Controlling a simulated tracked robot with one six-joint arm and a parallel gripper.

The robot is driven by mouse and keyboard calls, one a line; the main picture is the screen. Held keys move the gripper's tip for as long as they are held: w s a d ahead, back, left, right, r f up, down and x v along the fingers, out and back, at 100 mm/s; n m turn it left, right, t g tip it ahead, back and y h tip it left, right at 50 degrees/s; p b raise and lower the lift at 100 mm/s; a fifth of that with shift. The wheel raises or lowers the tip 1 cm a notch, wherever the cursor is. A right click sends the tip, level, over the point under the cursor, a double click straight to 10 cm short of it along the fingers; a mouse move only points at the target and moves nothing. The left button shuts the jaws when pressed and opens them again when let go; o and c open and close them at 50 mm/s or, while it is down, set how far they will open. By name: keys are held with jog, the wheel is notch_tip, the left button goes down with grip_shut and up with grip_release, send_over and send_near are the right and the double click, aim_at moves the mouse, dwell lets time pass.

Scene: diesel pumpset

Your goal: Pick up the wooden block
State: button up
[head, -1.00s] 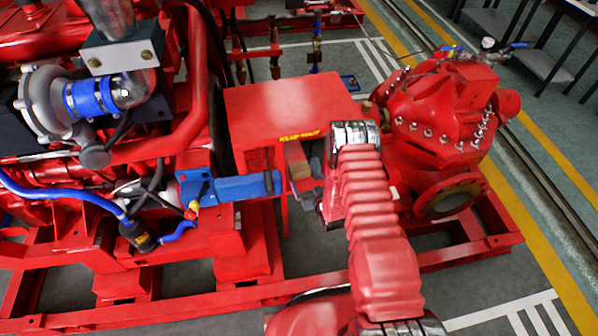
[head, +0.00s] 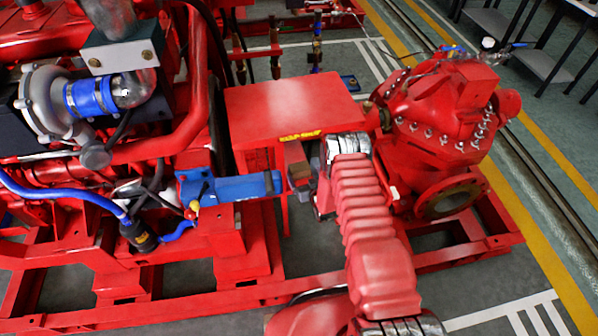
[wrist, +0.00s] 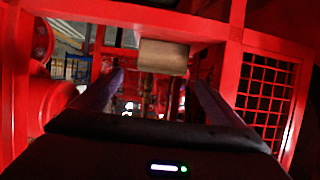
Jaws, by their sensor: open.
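The wooden block (wrist: 163,57) shows in the wrist view as a light brown piece at the upper middle, framed by red metal. In the head view the wooden block (head: 294,153) is a small brown patch just below the front edge of the red cover, partly hidden. My gripper (wrist: 156,80) is open, its two dark fingers pointing forward, one to each side of the block's middle and a little below it in the picture. Nothing is between the fingers. In the head view my gripper is small and dark beside the block, mostly hidden by my wrist.
The red cover (head: 285,108) sits over the block's place. A blue cylinder (head: 243,187) lies to the left, close to my gripper. The red pump (head: 440,110) stands to the right. In the wrist view a red mesh panel (wrist: 270,90) stands on the right.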

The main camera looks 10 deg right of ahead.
aim_at(301, 169)
jog(key=shift+x, duration=1.3)
jog(key=shift+x, duration=2.6)
jog(key=shift+c, duration=0.5)
jog(key=c, duration=1.1)
jog(key=shift+c, duration=0.2)
jog(key=shift+r, duration=5)
